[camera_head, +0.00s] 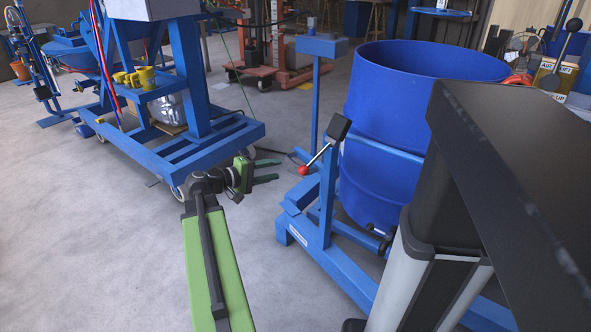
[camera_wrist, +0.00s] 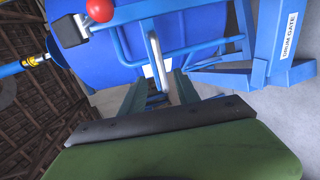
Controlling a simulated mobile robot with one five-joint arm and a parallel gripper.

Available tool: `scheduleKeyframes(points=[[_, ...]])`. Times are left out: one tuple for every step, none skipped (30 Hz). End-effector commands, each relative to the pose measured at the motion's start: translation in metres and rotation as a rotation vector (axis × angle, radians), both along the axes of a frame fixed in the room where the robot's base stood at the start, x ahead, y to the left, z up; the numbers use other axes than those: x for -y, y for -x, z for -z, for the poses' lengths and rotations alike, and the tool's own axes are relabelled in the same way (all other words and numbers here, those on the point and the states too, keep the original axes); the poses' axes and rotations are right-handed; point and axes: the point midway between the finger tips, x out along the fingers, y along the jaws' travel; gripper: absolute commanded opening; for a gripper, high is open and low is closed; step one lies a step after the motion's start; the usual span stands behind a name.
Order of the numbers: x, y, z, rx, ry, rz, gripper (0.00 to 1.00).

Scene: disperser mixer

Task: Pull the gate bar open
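A blue drum (camera_head: 397,110) stands in a blue frame (camera_head: 328,200). A blue bar (camera_head: 385,148) runs across the drum's front. A lever with a red ball (camera_head: 303,170) and dark block is on the frame's post. In the wrist view, the red ball (camera_wrist: 100,10) is at the top, and a blue bar (camera_wrist: 165,10) crosses the drum with a pale upright handle (camera_wrist: 157,60) below it. My gripper (camera_head: 276,170) is left of the frame, apart from it. In the wrist view, my gripper (camera_wrist: 161,85) has its fingers spread, with the handle ahead between them.
A "DRUM GATE" label (camera_wrist: 290,34) is on a blue frame member. A blue wheeled stand (camera_head: 190,140) is left of my gripper, and a blue post (camera_head: 318,95) stands behind. An orange pallet truck (camera_head: 265,70) is farther back. Grey floor (camera_head: 110,220) is clear at left.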

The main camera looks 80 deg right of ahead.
Motion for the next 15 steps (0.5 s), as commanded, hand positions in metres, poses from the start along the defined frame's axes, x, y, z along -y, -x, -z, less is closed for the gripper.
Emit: scheduleKeyframes(points=[[0.01, 0.01, 0.006, 0.0, 0.0, 0.003, 0.38], [0.015, 0.015, 0.007, 0.0, 0.0, 0.004, 0.38], [0.023, 0.023, 0.009, 0.0, 0.0, 0.003, 0.38], [0.027, 0.028, 0.011, 0.0, 0.0, 0.003, 0.38], [0.032, 0.033, 0.012, 0.0, 0.0, 0.003, 0.38], [0.039, 0.039, 0.014, 0.0, 0.0, 0.003, 0.38], [0.043, 0.043, 0.015, 0.0, 0.0, 0.003, 0.38], [0.046, 0.047, 0.016, 0.0, 0.0, 0.002, 0.38], [0.051, 0.052, 0.017, 0.0, 0.0, 0.002, 0.38], [0.054, 0.055, 0.018, 0.0, -0.001, 0.002, 0.38], [0.057, 0.058, 0.019, 0.001, -0.001, 0.001, 0.38], [0.06, 0.061, 0.019, 0.001, 0.0, 0.001, 0.38], [0.062, 0.063, 0.02, 0.001, -0.001, 0.0, 0.38], [0.063, 0.065, 0.02, 0.001, -0.001, 0.0, 0.38], [0.064, 0.066, 0.02, 0.001, -0.001, 0.0, 0.38]])
